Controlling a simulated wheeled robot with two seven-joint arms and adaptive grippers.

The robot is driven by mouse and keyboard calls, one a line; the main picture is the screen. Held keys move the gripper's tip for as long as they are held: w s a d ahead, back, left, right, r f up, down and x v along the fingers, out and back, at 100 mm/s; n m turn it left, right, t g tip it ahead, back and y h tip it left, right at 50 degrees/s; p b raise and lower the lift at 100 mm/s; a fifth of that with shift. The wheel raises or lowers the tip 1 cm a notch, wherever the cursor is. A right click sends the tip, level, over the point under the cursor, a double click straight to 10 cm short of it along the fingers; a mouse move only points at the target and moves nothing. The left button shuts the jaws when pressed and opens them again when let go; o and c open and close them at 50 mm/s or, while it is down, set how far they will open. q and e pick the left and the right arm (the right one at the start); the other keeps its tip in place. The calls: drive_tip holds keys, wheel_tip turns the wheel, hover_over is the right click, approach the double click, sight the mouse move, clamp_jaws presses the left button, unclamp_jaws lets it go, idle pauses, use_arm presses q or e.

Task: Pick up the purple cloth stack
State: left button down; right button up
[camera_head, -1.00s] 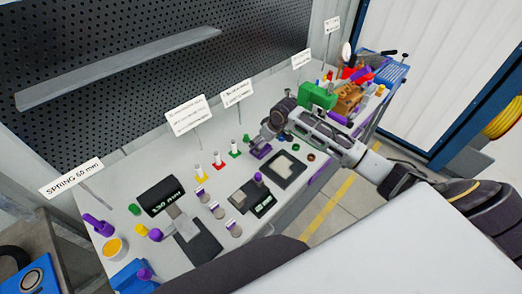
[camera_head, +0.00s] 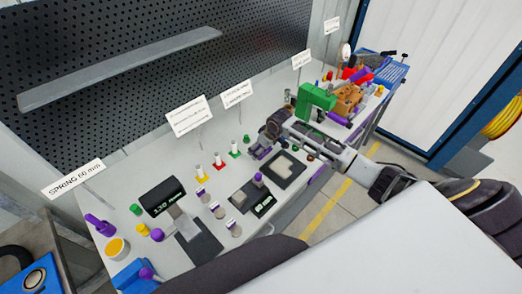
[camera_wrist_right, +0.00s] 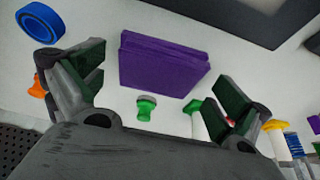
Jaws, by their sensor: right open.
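The purple cloth stack (camera_wrist_right: 163,68) lies flat on the pale bench top in the right wrist view, as a folded block with layered edges. My right gripper (camera_wrist_right: 150,82) is open, with one dark green-padded finger to the left of the stack and one to its lower right. The stack looks apart from both fingers, and nothing is between them in their grip. In the head view my right gripper (camera_head: 262,143) is over the middle of the bench and hides most of the stack. My left gripper is not in view.
A blue ring (camera_wrist_right: 40,21) lies at the left. A black tray (camera_head: 285,170) and a green block (camera_head: 316,100) are near the arm.

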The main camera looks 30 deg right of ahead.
drive_tip(key=shift+w+f, duration=0.1)
idle(0.4)
drive_tip(key=c, duration=0.9)
